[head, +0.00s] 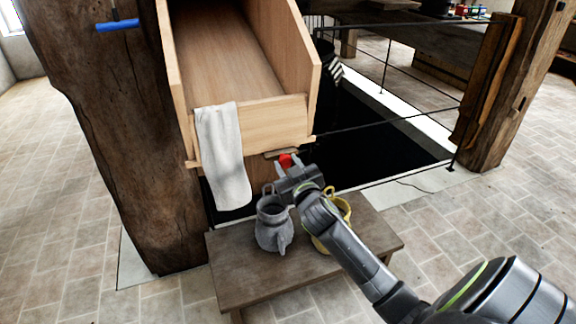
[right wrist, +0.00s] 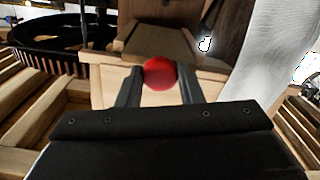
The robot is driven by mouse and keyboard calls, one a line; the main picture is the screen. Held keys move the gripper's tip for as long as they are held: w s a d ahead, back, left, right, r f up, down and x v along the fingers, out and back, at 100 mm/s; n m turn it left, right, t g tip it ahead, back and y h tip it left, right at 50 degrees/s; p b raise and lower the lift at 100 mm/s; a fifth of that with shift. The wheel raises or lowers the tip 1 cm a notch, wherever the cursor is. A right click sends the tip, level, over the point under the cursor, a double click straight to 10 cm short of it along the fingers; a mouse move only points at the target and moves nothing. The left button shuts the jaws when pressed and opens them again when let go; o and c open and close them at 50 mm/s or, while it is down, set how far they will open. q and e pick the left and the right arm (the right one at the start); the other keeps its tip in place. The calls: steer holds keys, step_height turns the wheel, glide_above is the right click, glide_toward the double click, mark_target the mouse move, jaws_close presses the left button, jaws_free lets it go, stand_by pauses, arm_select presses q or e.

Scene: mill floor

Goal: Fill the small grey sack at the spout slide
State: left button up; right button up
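A red knob (right wrist: 160,73) is at the spout's lower front, on what appears to be the slide (head: 281,153). My right gripper (head: 287,165) reaches the knob; in the right wrist view its fingers lie against both sides, with no clear gap. My right forearm passes over the bench beside the sack. The sack's contents cannot be made out. My left gripper is not in view.
A yellow sack or jug (head: 344,208) stands right of the grey sack, partly behind my right arm. A white cloth (head: 222,155) hangs over the spout's front. A thick timber post (head: 110,130) stands left. A dark floor opening (head: 385,135) with railings lies behind.

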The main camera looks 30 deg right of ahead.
jaws_close()
steer(key=shift+s+a, duration=0.1)
steer(key=shift+s, duration=0.2)
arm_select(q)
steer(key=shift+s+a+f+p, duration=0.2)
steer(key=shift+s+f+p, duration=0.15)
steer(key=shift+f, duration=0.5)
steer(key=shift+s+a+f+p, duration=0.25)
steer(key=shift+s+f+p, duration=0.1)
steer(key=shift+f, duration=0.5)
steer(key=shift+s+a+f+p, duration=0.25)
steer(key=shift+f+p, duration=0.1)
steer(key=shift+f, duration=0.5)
arm_select(e)
steer(key=v, duration=0.6)
steer(key=shift+s, duration=0.35)
steer(key=shift+a, duration=0.15)
steer(key=o, duration=0.7)
jaws_free()
steer(key=shift+o, duration=0.2)
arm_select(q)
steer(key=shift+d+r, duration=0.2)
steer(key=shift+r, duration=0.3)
arm_select(e)
steer(key=v, duration=1.7)
steer(key=shift+s, duration=0.2)
